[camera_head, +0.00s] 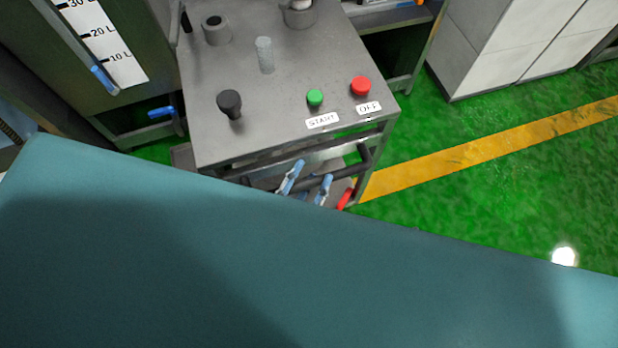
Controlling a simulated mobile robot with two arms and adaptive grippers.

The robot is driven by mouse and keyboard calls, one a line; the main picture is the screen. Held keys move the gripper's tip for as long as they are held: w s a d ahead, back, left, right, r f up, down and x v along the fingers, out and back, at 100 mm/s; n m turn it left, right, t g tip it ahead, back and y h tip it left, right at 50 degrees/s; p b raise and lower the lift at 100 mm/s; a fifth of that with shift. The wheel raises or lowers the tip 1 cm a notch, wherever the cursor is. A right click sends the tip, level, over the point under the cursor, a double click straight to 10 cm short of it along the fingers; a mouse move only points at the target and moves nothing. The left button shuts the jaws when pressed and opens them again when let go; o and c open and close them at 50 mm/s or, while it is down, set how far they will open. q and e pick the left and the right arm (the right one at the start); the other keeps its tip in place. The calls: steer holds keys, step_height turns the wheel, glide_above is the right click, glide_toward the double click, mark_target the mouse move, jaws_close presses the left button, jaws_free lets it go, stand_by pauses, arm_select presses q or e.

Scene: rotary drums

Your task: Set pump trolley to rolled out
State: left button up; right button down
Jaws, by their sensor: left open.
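The pump trolley (275,130) has a grey steel top and stands at the upper middle of the head view. A green START button (315,97), a red OFF button (361,86) and a black knob (230,103) are on its top. A dark bar handle (345,172) runs along its front side. My left gripper (307,184), with light blue fingers, is open at this handle. The fingers overlap the bar in the picture; I cannot tell whether they touch it. The gripper's lower part and the trolley's lower front are hidden. My right gripper is not in view.
A litre scale (106,45) is at the upper left, with a blue lever (161,112) below it. White cabinets (510,45) stand at the upper right. The green floor (500,195) with a yellow stripe (480,150) is clear right of the trolley.

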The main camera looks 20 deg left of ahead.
arm_select(q)
steer(key=v, duration=1.2)
